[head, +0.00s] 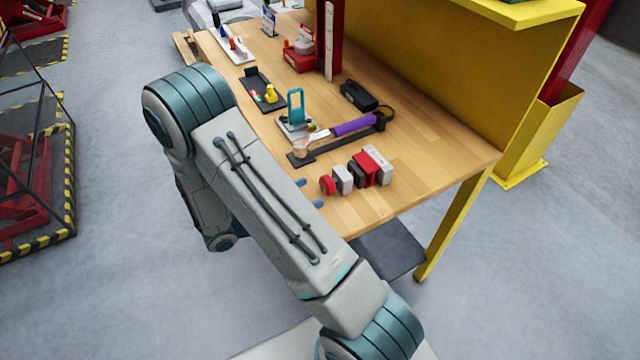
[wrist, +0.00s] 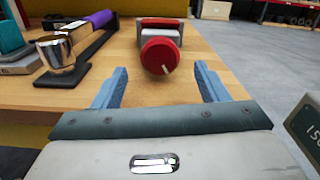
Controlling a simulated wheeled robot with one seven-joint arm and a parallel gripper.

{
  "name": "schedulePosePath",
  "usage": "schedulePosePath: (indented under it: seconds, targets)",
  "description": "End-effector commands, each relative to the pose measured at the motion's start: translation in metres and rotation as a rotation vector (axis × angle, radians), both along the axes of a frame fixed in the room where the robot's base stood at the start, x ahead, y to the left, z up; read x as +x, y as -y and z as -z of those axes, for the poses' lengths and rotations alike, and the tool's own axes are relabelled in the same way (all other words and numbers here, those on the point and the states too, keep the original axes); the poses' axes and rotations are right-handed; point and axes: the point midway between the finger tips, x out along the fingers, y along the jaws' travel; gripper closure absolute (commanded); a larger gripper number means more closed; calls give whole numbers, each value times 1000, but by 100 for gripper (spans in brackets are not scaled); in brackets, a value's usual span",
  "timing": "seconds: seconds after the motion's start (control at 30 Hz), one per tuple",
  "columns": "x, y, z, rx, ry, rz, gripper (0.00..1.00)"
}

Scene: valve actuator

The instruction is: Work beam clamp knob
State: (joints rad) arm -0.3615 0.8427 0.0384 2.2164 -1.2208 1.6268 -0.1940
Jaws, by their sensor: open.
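The clamp knob is a red round knob (head: 327,185) at the near end of a row of grey, black and red blocks on the wooden workbench. In the wrist view the red knob (wrist: 160,56) faces me, with a pale line on its face. The red and grey clamp body (head: 369,166) stands behind it. My gripper (wrist: 160,78) is open and empty, its two blue fingers on either side of the knob's line and short of it, apart from it. In the head view my arm hides most of the gripper; only blue finger parts show by the bench edge.
The wooden workbench (head: 440,163) has clear room right of the clamp. A purple-handled tool (head: 353,126) on a black stand lies left of it in the wrist view, with a chrome cup (wrist: 56,50). A yellow panel (head: 450,75) backs the bench.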

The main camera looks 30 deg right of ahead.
Motion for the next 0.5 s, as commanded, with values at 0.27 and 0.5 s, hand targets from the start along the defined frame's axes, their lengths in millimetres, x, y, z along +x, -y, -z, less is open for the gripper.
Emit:
schedulePosePath:
  seconds: [0.27, 0.5]
  targets:
    - [1, 39, -1, 0, 0, 1, 33]
    - [1, 45, 0, 0, 1, 0, 33]
